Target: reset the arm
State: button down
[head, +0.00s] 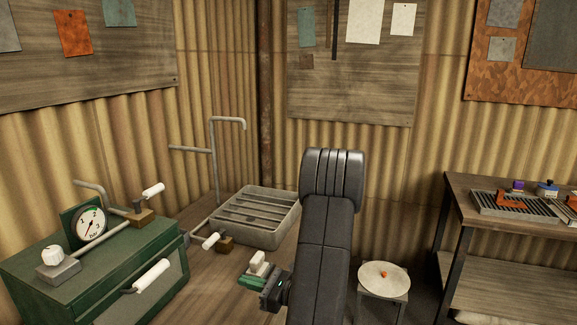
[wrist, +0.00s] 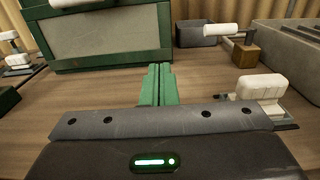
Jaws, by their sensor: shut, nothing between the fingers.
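My arm reaches up across the middle of the head view, its folded links dark grey. My gripper (head: 247,282) hangs at its lower left, over the wooden bench top. In the wrist view the two green fingers of my gripper (wrist: 154,84) lie together, with nothing between them. They point toward the green cabinet (wrist: 110,38). A white block on a grey base (wrist: 258,90) is just right of the fingers in the wrist view. In the head view the white block (head: 259,262) shows just behind the fingers; I cannot tell whether they touch.
The green cabinet (head: 95,275) carries a pressure gauge (head: 90,225), pipework and white handles. A white-handled valve on a brown block (head: 225,243) and a grey slatted tray (head: 262,215) stand behind my gripper. A round stool (head: 384,279) and a side table (head: 460,190) are right of my arm.

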jog(key=b+v, duration=0.2)
jog(key=v, duration=1.2)
jog(key=shift+d, duration=0.2)
jog(key=shift+s+a, duration=0.1)
